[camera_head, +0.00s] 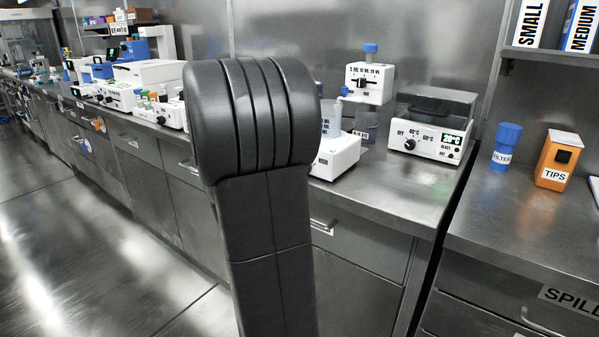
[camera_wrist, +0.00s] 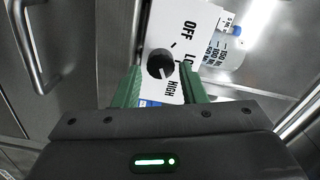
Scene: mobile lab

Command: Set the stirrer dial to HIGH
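The stirrer (camera_head: 337,158) is a white box on the steel bench, partly hidden behind my arm in the head view. In the wrist view its white face (camera_wrist: 160,25) carries the labels OFF, LOW and HIGH; LOW is partly covered by a finger. The round black dial (camera_wrist: 160,64) sits beside these labels. A pale mark shows on it, but its exact setting is hard to read. My gripper (camera_wrist: 160,74) is open, with its green fingers on either side of the dial. I cannot tell whether they touch it. In the head view the gripper is hidden.
A graduated beaker (camera_head: 331,120) stands on the stirrer. To the right are a white heater box with a display (camera_head: 428,141), a blue filter bottle (camera_head: 506,146) and an orange tips box (camera_head: 558,160). A drawer handle (camera_wrist: 38,50) lies at the left of the wrist view.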

